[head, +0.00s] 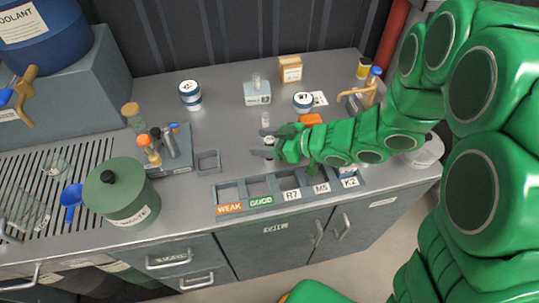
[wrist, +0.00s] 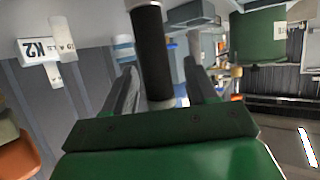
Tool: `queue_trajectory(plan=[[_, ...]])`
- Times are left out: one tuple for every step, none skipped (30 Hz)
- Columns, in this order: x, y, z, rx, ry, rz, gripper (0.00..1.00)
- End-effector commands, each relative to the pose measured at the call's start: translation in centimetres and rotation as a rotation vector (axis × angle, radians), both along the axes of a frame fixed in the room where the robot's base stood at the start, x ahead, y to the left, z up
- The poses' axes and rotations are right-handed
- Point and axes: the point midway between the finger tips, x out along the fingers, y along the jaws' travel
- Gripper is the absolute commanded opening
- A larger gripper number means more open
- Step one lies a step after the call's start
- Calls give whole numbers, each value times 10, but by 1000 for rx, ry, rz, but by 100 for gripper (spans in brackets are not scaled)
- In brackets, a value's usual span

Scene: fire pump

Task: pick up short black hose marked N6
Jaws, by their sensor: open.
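A short black hose (wrist: 152,50) with pale ends shows large in the wrist view, between the two grey fingers of my gripper (wrist: 161,70). A gap shows between the hose and each finger. No N6 mark can be read on it. In the head view my gripper (head: 276,144) is low over the middle of the bench. A small dark piece with a pale end (head: 268,142), probably the hose, shows at its fingertips, mostly hidden by them. My gripper is open.
A slotted tray (head: 229,194) labelled WEAK, GOOD, R7, M5 and K2 lies along the front edge. A green lidded pot (head: 120,192) and a rack of tools (head: 180,160) stand left. An orange piece (head: 310,120) and jars lie behind. Bare bench shows at back left.

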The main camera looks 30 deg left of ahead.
Motion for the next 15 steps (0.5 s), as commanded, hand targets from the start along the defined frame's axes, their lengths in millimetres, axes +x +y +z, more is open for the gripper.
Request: queue_trajectory(plan=[[-1, 3, -1, 1, 2, 1, 57], [-1, 4, -1, 1, 1, 1, 57], [-1, 5, -2, 1, 1, 1, 57], [-1, 5, -2, 0, 0, 1, 57], [-1, 5, -2, 0, 0, 1, 57], [-1, 5, -2, 0, 0, 0, 57], [-1, 5, -2, 0, 0, 0, 57], [-1, 5, -2, 0, 0, 0, 57], [-1, 5, -2, -1, 0, 0, 57], [-1, 5, -2, -1, 0, 0, 57], [-1, 5, -2, -1, 0, 0, 57], [-1, 5, -2, -1, 0, 0, 51], [-1, 5, -2, -1, -1, 0, 46], [-1, 5, -2, -1, -1, 0, 42], [-1, 5, -2, -1, -1, 0, 36]])
